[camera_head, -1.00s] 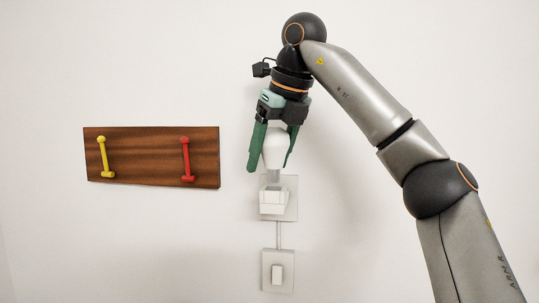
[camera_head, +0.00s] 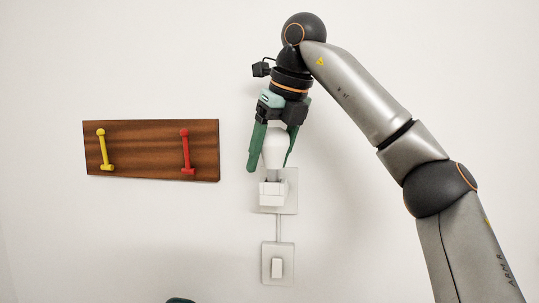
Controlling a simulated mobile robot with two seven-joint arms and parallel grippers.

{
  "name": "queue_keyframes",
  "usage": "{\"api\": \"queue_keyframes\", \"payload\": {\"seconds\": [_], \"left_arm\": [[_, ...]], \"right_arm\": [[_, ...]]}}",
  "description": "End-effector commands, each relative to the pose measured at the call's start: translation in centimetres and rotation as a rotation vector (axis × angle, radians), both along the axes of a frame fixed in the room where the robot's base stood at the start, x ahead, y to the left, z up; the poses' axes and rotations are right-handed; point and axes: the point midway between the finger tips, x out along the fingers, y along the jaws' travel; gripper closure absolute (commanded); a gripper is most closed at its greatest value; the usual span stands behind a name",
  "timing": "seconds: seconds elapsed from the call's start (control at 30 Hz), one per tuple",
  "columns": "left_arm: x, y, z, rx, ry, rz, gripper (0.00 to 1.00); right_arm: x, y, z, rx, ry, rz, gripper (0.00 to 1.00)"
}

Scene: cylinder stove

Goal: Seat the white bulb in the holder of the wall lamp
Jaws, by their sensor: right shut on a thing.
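The white bulb (camera_head: 273,150) hangs upright with its grey base (camera_head: 273,174) down. My right gripper (camera_head: 269,168) is shut on the bulb, with a green finger on either side of the glass. The white holder (camera_head: 271,194) of the wall lamp sticks out from its wall plate (camera_head: 291,192) just below the bulb. The bulb's base is at the holder's top edge in the picture; I cannot tell whether they touch. A small dark teal piece (camera_head: 180,300) at the bottom edge looks like part of my left gripper; its jaws are out of the picture.
A brown wooden board (camera_head: 145,150) on the wall to the left bears a yellow handle (camera_head: 104,150) and a red handle (camera_head: 186,152). A white switch (camera_head: 277,267) sits below the lamp, joined to it by a cable (camera_head: 278,228). The wall around is bare.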

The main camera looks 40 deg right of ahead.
Motion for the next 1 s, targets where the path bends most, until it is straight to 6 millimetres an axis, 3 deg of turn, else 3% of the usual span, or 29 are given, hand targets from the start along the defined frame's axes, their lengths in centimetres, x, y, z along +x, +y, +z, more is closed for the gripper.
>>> {"api": "queue_keyframes", "payload": {"seconds": [0.73, 0.77, 1.0], "left_arm": [[0.0, 0.0, -1.4, 0.0, 0.0, 0.0, 1.0], [0.0, 0.0, -1.4, 0.0, 0.0, 0.0, 1.0], [0.0, 0.0, -1.3, 0.0, 0.0, 0.0, 1.0]], "right_arm": [[0.0, 0.0, -1.9, 0.001, -0.001, 0.0, 0.86], [0.0, 0.0, -1.9, 0.001, -0.001, 0.0, 0.28], [0.0, 0.0, -1.8, 0.001, -0.001, 0.0, 0.01]]}}
